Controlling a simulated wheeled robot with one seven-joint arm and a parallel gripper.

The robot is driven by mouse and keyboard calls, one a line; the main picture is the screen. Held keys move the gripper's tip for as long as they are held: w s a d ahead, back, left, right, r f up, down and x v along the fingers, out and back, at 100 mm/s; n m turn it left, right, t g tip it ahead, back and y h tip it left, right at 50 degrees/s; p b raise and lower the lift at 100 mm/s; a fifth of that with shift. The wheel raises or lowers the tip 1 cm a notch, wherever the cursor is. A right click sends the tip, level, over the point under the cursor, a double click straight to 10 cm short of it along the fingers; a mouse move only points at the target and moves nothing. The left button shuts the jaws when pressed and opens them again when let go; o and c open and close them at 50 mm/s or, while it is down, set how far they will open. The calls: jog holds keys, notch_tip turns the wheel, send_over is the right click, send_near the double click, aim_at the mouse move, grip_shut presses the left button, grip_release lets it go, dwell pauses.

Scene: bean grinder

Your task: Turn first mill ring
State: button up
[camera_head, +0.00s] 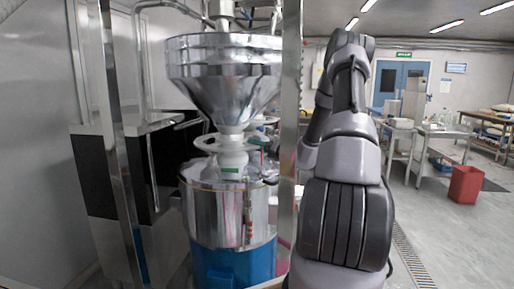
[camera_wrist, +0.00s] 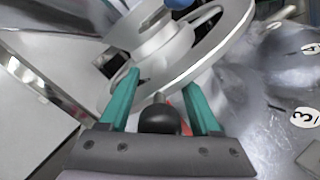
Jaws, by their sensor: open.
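The mill ring (camera_head: 203,143) is a pale horizontal wheel around the neck under the steel hopper in the head view. In the wrist view the grey ring (camera_wrist: 222,45) fills the top middle, tilted in the picture, with openings inside its rim. A black ball knob (camera_wrist: 160,119) on a short metal stem sits below the rim. My gripper (camera_wrist: 162,80) is open, with one green finger on each side of the knob and stem. I cannot tell whether either finger touches them or the ring.
The steel hopper (camera_head: 224,80) stands above the ring and a steel drum with a blue base (camera_head: 232,262) below. Upright metal posts (camera_head: 290,120) flank the mill. Number discs 3 (camera_wrist: 304,117) and 4 (camera_wrist: 311,48) lie on the shiny surface at right. Open floor lies right of my arm.

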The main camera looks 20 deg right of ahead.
grip_shut()
jog(key=shift+r, duration=0.1)
dwell(1.2)
